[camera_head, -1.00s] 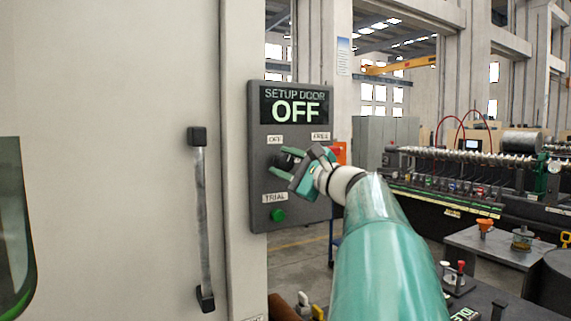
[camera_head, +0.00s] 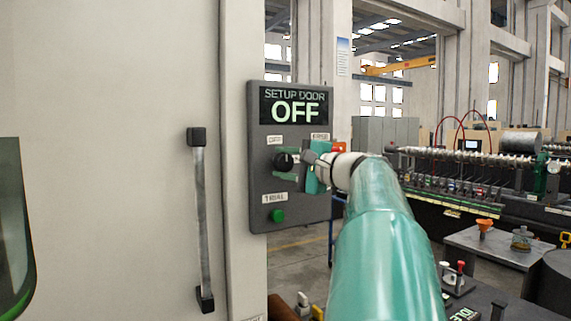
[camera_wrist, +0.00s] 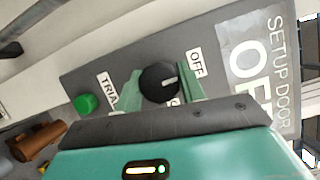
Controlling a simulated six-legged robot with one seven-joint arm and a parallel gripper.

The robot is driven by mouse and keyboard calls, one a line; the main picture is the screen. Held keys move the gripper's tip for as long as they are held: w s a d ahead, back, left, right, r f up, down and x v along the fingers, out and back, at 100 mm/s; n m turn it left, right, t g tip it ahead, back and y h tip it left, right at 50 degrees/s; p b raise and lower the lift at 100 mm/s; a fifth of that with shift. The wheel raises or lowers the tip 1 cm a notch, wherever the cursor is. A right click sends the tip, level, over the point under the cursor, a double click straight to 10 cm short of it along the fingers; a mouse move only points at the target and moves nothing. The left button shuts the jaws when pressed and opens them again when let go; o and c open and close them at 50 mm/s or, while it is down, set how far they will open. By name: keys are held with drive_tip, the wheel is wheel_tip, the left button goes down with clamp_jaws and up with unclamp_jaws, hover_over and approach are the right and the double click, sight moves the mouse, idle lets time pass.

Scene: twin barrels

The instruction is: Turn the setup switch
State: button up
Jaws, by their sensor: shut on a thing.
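The setup switch is a round black knob (camera_head: 284,161) on a dark panel (camera_head: 262,182) below a display reading "SETUP DOOR OFF" (camera_head: 296,106). Labels OFF (camera_head: 275,139), FREE (camera_head: 320,136) and TRIAL (camera_head: 274,198) surround it. In the wrist view the knob (camera_wrist: 159,83) sits between the two green fingers of my gripper (camera_wrist: 163,87), which is shut on it. A light mark on the knob shows on the side near the OFF label (camera_wrist: 196,63).
A green button (camera_head: 277,215) sits below the knob, also visible in the wrist view (camera_wrist: 86,104). A vertical door handle (camera_head: 201,220) stands on the pale wall to the left. Machinery (camera_head: 460,180) and a grey table (camera_head: 500,246) lie to the right.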

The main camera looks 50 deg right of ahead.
drive_tip(key=shift+a, duration=0.15)
drive_tip(key=o, duration=1)
drive_tip(key=shift+a+r, duration=0.1)
drive_tip(key=shift+c, duration=0.2)
drive_tip(key=shift+d, duration=0.2)
drive_tip(key=shift+s, duration=0.1)
drive_tip(key=shift+s+d, duration=0.1)
drive_tip(key=shift+s, duration=0.3)
drive_tip(key=s, duration=1.2)
drive_tip(key=shift+s+d+f, duration=0.3)
drive_tip(key=shift+s+d, duration=0.05)
drive_tip(key=shift+d, duration=0.1)
